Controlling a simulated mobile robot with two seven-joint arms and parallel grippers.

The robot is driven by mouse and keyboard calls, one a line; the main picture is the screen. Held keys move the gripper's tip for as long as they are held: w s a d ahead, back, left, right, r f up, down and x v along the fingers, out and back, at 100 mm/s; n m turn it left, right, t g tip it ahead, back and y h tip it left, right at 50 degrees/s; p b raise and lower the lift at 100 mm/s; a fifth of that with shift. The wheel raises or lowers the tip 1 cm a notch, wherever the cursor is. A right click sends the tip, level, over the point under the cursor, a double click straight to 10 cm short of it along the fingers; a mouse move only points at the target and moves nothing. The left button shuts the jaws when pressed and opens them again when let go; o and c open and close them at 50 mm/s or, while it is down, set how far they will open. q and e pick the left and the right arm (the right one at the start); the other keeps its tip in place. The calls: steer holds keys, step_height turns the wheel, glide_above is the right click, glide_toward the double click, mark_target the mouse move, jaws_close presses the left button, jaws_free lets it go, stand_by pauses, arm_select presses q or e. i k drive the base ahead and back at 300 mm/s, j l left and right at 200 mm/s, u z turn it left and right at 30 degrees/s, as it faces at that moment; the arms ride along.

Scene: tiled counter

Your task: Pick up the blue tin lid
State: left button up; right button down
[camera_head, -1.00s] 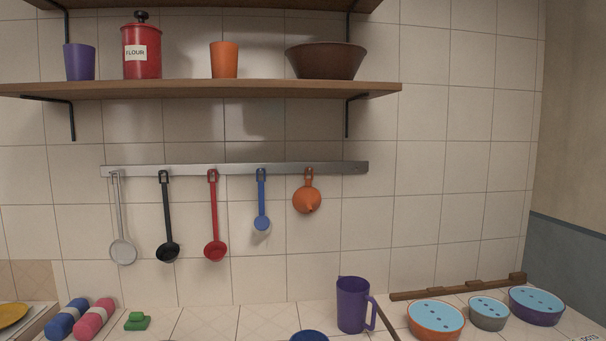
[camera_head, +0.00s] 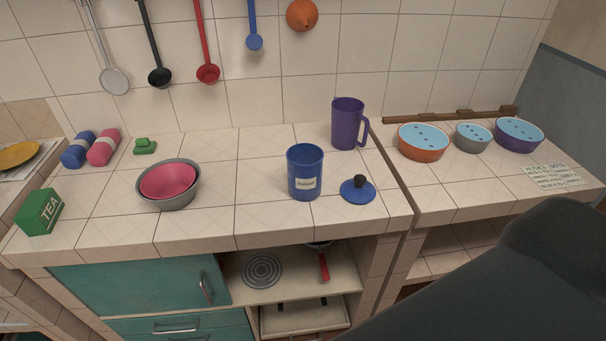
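The blue tin lid (camera_head: 358,191) lies flat on the tiled counter, with its black knob facing up. It is just right of the open blue tin (camera_head: 305,173), which stands upright with a pale label, and it is apart from the tin. The lid is near the front right part of this counter section. A dark link of my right arm fills the lower right of the view. Neither gripper is in view.
A purple jug (camera_head: 347,124) stands behind the lid. A pink bowl sits in a grey bowl (camera_head: 167,198) to the left, and a green tea box (camera_head: 40,212) is at far left. Lidded bowls (camera_head: 423,141) stand on the right counter. The counter between the tin and grey bowl is clear.

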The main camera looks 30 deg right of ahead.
mark_target(357, 191)
steer(key=z, duration=1.3)
